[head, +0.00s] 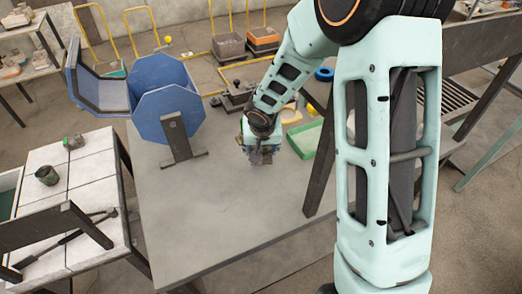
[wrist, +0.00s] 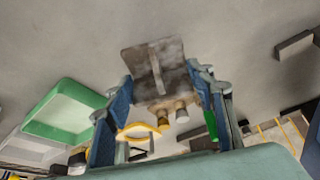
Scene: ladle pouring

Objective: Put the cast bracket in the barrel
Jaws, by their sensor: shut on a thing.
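My gripper (head: 262,148) hangs low over the grey table (head: 235,215), to the right of the barrel. It is shut on the cast bracket (wrist: 155,65), a brownish-grey plate with a raised rib, held between the two blue fingers in the wrist view. In the head view the bracket (head: 262,158) is small and partly hidden by the fingers; I cannot tell whether it touches the table. The barrel (head: 166,112) is a blue octagonal drum on a dark stand (head: 176,140). A blue chute-like part (head: 97,92) opens at its left side.
A green tray (head: 306,138) lies right of my gripper and also shows in the wrist view (wrist: 65,110). A tiled table (head: 92,165) at left holds a dark cup (head: 47,175). The grey table's front is clear.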

